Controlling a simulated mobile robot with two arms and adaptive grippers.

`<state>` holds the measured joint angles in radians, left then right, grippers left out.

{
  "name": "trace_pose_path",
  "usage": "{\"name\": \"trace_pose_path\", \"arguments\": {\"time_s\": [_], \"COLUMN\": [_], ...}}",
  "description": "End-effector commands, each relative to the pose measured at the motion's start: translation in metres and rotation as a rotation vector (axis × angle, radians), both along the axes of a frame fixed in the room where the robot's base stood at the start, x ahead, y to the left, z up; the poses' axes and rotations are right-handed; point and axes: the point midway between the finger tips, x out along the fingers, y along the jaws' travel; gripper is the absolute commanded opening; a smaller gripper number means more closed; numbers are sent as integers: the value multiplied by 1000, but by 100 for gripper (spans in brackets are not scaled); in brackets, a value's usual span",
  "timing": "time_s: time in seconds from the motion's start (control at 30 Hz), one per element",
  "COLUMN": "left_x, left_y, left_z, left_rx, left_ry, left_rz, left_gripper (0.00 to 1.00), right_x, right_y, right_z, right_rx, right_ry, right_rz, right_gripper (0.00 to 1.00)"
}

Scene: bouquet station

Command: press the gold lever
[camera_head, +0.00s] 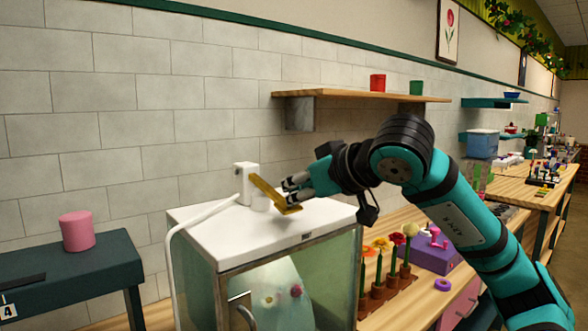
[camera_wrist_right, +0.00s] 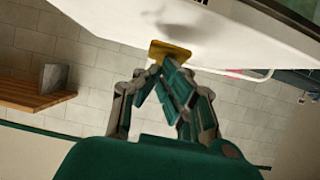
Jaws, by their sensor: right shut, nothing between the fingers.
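The gold lever (camera_head: 270,194) sticks out to the right and slightly down from a white post (camera_head: 245,183) on top of a white-topped glass cabinet (camera_head: 286,233). My right gripper (camera_head: 288,188) is shut and empty, with its fingertips right at the lever's outer part. In the right wrist view, the gold lever (camera_wrist_right: 168,51) shows just beyond the closed fingertips (camera_wrist_right: 160,66). They look touching or very near; I cannot tell which. My left gripper is not in view.
A wooden shelf (camera_head: 360,95) with a red pot and a green pot is on the wall behind. A pink cylinder (camera_head: 76,231) stands on a dark table at left. A rack of flowers (camera_head: 386,282) and a purple box (camera_head: 432,250) sit right of the cabinet, under my arm.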

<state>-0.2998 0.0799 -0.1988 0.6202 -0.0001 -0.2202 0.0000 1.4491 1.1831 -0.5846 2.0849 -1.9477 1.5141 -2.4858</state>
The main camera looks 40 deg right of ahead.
Motion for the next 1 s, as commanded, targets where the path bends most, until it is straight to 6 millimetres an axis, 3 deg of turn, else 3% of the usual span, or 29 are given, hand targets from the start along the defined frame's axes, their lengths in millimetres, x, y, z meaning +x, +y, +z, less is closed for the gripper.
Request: {"name": "trace_pose_path", "arguments": {"time_s": [0.27, 0.57, 0.63, 0.8, 1.0], "left_x": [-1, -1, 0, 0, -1], "left_y": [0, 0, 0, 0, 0], "left_z": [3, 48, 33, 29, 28], "left_rx": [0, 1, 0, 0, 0], "left_ry": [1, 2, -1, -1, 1], "left_rz": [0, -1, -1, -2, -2], "left_gripper": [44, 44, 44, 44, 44], "right_x": [-1, -16, -32, -67, -93], "right_y": [1, 4, 3, 0, -2], "right_z": [-3, 49, 47, 67, 82], "right_rx": [-4, -4, -4, -2, -2], "right_ry": [20, 5, -1, -2, -1], "right_rz": [1, 6, 5, 5, 5], "right_gripper": [0, 0, 0, 0, 0]}}
